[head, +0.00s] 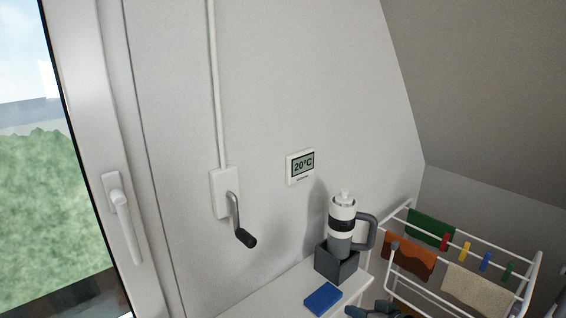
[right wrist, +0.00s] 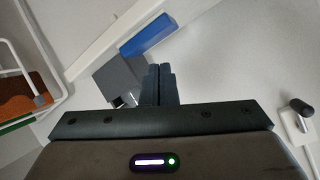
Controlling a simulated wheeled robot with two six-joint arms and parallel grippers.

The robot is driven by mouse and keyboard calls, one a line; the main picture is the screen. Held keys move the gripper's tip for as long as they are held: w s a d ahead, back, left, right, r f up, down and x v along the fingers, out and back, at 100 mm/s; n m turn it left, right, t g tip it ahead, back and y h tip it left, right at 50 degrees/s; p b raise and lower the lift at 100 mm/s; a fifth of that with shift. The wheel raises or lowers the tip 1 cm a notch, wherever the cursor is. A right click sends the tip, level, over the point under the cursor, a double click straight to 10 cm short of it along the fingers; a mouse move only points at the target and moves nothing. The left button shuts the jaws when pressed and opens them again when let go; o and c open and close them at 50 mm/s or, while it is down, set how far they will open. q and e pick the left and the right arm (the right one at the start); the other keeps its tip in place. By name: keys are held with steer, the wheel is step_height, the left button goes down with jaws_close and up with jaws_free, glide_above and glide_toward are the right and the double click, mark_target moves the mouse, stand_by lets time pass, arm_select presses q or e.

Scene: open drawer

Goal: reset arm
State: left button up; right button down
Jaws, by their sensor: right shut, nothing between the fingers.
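My right gripper (head: 378,311) shows at the bottom edge of the head view, cut off by the frame, just right of the white cabinet top. In the right wrist view its two dark fingers (right wrist: 158,84) are together with nothing between them. They overlap the grey box in that view, and I see no contact. My left gripper is not in view. No drawer shows in either view.
A drying rack (head: 533,279) stands right. A crank (head: 236,217) juts from the wall; a window handle (head: 124,218) is left.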

steer(key=s+d+f+g+h, duration=0.2)
steer(key=s+f+h, duration=0.15)
steer(key=s, duration=0.55)
steer(key=s+d+f+g+h, duration=0.2)
steer(key=s+d+f+g, duration=0.15)
steer(key=s, duration=0.65)
steer(key=s+d+f+g+h, duration=0.1)
steer(key=s+d+f+h, duration=0.1)
steer(key=s+f, duration=0.5)
step_height(320, 180, down, 28)
steer(key=s+d+g+b, duration=0.2)
steer(key=s+d+f+b, duration=0.1)
steer(key=s+f, duration=1.7)
steer(key=f, duration=0.4)
steer(key=shift+d+g, duration=0.35)
steer(key=shift+g, duration=0.1)
steer(key=shift+s+f, duration=0.1)
